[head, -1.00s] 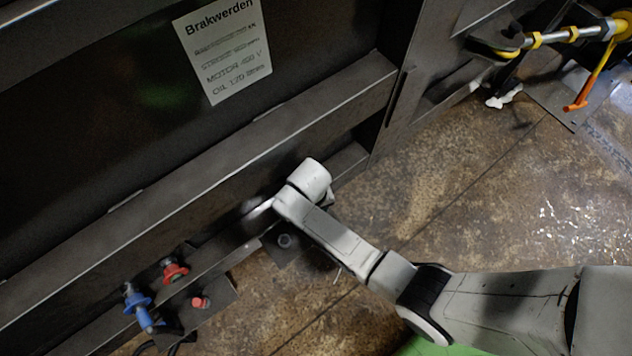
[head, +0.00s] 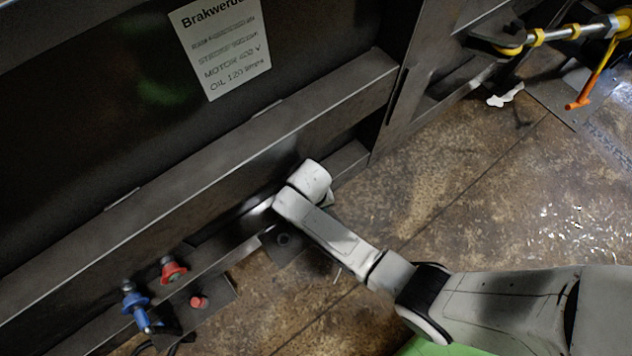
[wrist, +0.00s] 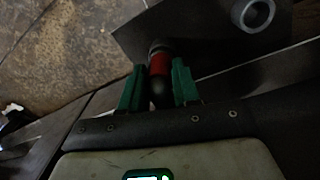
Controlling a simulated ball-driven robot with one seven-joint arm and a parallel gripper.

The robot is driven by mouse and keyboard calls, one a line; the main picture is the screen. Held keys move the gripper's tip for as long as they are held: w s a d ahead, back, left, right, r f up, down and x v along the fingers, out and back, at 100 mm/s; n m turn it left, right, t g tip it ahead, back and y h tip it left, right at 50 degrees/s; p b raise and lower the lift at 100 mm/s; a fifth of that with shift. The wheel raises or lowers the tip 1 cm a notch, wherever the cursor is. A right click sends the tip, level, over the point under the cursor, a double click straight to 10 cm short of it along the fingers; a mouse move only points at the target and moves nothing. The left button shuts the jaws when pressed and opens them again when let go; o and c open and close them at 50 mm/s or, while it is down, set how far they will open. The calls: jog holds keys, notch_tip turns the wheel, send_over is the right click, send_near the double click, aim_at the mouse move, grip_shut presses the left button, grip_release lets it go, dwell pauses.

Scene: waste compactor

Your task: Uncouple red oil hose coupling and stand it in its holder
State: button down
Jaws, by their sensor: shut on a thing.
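In the wrist view my gripper (wrist: 158,78) has its green fingers closed on the red coupling (wrist: 159,62), which has a dark end between the fingers and a greyish end beyond them. A grey ring-shaped cup (wrist: 252,14), which looks like the holder, stands on a dark plate to the right of the coupling, apart from it. My fingers and the held coupling are hidden there behind my arm. A red fitting (head: 173,270) sits on the compactor's lower frame at left.
A blue coupling (head: 134,300) sits left of the red fitting. A small red piece (head: 199,302) is on a floor plate (head: 220,294). The compactor's steel beam (head: 220,155) runs behind my arm. A yellow-and-orange mechanism (head: 580,60) is at upper right. Open floor (head: 460,190) lies right.

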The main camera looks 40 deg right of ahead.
jog(key=c, duration=0.7)
grip_release()
jog(key=shift+c, duration=0.2)
jog(key=shift+c, duration=0.4)
jog(key=shift+r, duration=0.15)
jog(key=r+p, duration=0.7)
jog(key=shift+w+a, duration=0.15)
jog(key=shift+a, duration=0.05)
jog(key=shift+f, duration=0.1)
